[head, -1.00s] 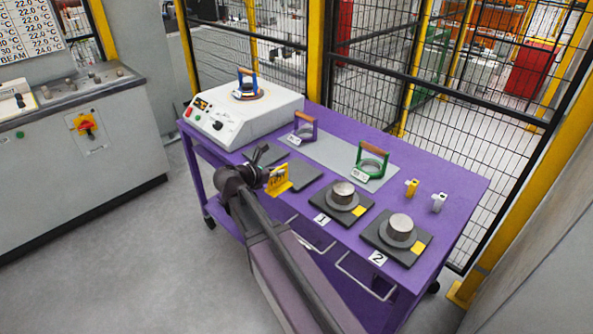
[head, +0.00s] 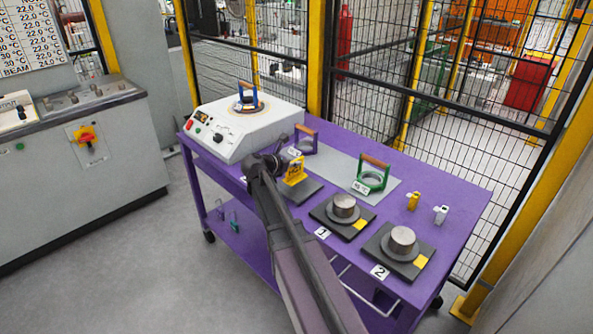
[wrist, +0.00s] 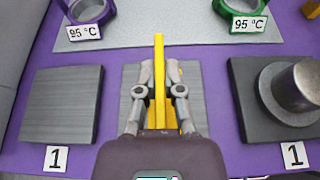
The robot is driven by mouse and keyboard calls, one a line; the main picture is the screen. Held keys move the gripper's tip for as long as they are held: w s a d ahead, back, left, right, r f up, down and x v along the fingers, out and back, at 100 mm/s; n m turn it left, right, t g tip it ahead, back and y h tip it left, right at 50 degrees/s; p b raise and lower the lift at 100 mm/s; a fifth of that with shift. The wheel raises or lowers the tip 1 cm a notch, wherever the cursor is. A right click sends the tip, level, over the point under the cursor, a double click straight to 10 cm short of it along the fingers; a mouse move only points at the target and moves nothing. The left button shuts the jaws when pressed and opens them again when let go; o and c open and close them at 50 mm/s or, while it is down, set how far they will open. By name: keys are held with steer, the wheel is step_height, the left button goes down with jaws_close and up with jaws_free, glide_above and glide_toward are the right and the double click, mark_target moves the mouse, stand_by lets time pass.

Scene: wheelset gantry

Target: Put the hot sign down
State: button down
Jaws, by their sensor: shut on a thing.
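The yellow hot sign (head: 295,172) is held upright in my gripper (head: 284,166) above the purple cart. In the wrist view, my gripper (wrist: 160,92) has one finger on each side of the sign (wrist: 159,65), which shows nearly edge-on. A plain grey plate (wrist: 134,76) lies behind and below the sign, partly hidden by the fingers. I cannot tell whether the sign's lower edge touches anything.
A dark plate (wrist: 62,105) lies to the left; a plate with a metal ring part (head: 344,206) stands to the right. A white heater (head: 240,133) occupies the cart's back left. Mesh fencing (head: 440,120) closes the back.

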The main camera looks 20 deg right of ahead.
mark_target(296, 168)
steer(key=shift+w+d, duration=0.15)
steer(key=shift+w+d, duration=0.35)
steer(key=shift+d, duration=0.05)
steer(key=shift+w+d+f+b, duration=0.1)
steer(key=shift+f+b, duration=0.25)
steer(key=shift+f, duration=0.05)
step_height(296, 168, down, 3)
steer(key=b, duration=0.3)
steer(key=c, duration=0.8)
jaws_free()
steer(key=shift+o, duration=0.2)
steer(key=shift+r, duration=0.15)
steer(key=p+v, duration=0.4)
steer(key=v, duration=0.8)
steer(key=shift+p, duration=0.35)
